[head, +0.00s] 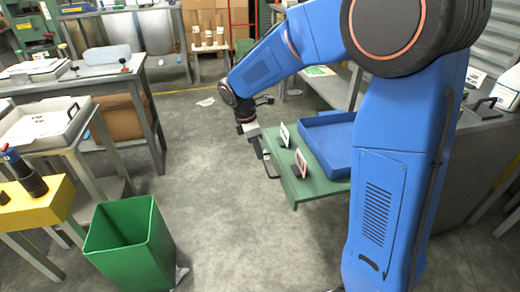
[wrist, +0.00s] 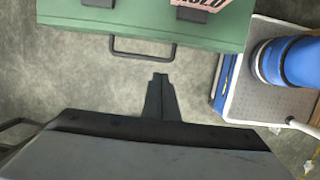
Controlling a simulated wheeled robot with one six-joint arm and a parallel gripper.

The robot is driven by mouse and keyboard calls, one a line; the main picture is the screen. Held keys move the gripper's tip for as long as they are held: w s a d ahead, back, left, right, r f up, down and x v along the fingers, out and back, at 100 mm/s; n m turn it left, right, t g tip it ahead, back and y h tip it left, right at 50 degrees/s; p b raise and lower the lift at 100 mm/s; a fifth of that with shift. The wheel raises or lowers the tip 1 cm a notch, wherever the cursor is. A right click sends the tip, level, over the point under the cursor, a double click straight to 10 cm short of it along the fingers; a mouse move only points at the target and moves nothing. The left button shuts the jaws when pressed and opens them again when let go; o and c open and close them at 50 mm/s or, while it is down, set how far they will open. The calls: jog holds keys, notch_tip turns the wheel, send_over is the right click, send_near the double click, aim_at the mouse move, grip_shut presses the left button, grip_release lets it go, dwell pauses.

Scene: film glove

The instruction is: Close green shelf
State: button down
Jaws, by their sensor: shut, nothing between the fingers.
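The green shelf (head: 306,190) juts out to the left from under the bench in the head view, with a blue tray and two small signs on it. In the wrist view the shelf (wrist: 80,10) spans the top, and its dark loop handle (wrist: 142,56) sticks out from its edge. My gripper (wrist: 160,76) is shut and empty, its dark fingertips just short of the handle and slightly right of its middle, apparently apart from it. In the head view my gripper (head: 259,154) is beside the shelf's left edge; its fingertips are hard to make out.
The blue tray (head: 318,120) rests on the shelf. A green bin (head: 130,245) stands on the floor at lower left, near a yellow block (head: 35,205). Benches line the left side. The grey floor between bin and shelf is clear.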

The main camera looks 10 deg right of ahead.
send_over(268, 173)
jog(key=a, duration=0.2)
jog(key=a+x, duration=0.1)
jog(key=x, duration=0.5)
jog(key=shift+d+f, duration=0.3)
jog(key=shift+d, duration=0.5)
jog(key=shift+w+d, duration=0.1)
jog(key=shift+d, duration=0.85)
jog(key=shift+d, duration=0.1)
jog(key=d, duration=4.9)
